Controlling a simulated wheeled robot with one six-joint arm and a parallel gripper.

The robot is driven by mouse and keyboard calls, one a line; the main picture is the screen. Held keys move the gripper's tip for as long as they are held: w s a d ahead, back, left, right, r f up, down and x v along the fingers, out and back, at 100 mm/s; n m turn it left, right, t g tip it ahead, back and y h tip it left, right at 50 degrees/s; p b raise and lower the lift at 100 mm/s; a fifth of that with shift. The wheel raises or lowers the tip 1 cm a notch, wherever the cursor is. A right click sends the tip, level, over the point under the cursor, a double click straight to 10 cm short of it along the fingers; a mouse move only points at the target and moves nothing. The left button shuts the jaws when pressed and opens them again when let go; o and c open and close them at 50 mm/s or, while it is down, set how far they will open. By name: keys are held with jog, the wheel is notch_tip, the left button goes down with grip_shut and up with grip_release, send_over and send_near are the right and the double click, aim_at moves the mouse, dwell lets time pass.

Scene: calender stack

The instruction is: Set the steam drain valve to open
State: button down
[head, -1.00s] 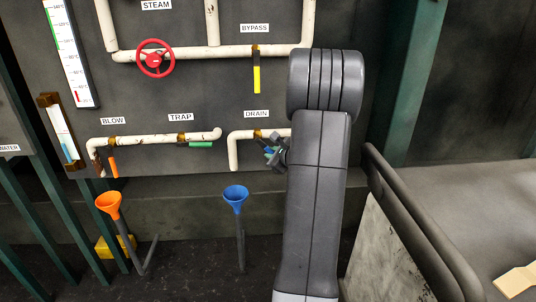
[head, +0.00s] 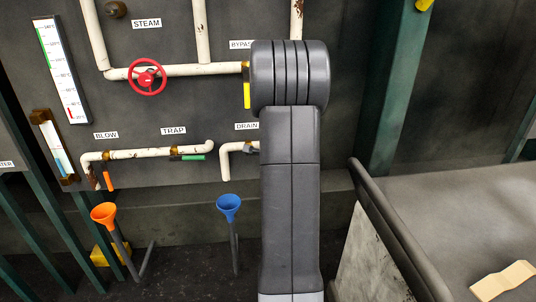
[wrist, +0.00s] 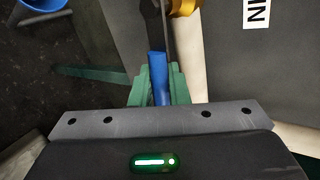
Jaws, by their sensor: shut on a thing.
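The DRAIN label (head: 246,126) and the pale drain pipe (head: 225,162) show in the head view. My arm hides most of the drain valve there. In the wrist view, my gripper (wrist: 158,78) has green fingers, shut on the blue drain valve handle (wrist: 159,72). The handle stands up between the fingertips, with a dark metal lever part beyond it. The brass drain valve body (wrist: 184,6) shows at the top edge, beside the pale pipe. The handle's angle to the pipe is hard to tell.
The TRAP valve's green handle (head: 192,157) is left of the drain pipe. The BYPASS valve's yellow handle (head: 246,95) and the red STEAM wheel (head: 147,77) are above. A blue funnel (head: 229,203) and an orange funnel (head: 104,213) stand below. A railing (head: 410,235) runs at right.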

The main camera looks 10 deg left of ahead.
dwell(0.4)
jog(key=c, duration=1.5)
grip_release()
jog(key=shift+o, duration=0.2)
jog(key=shift+r, duration=0.1)
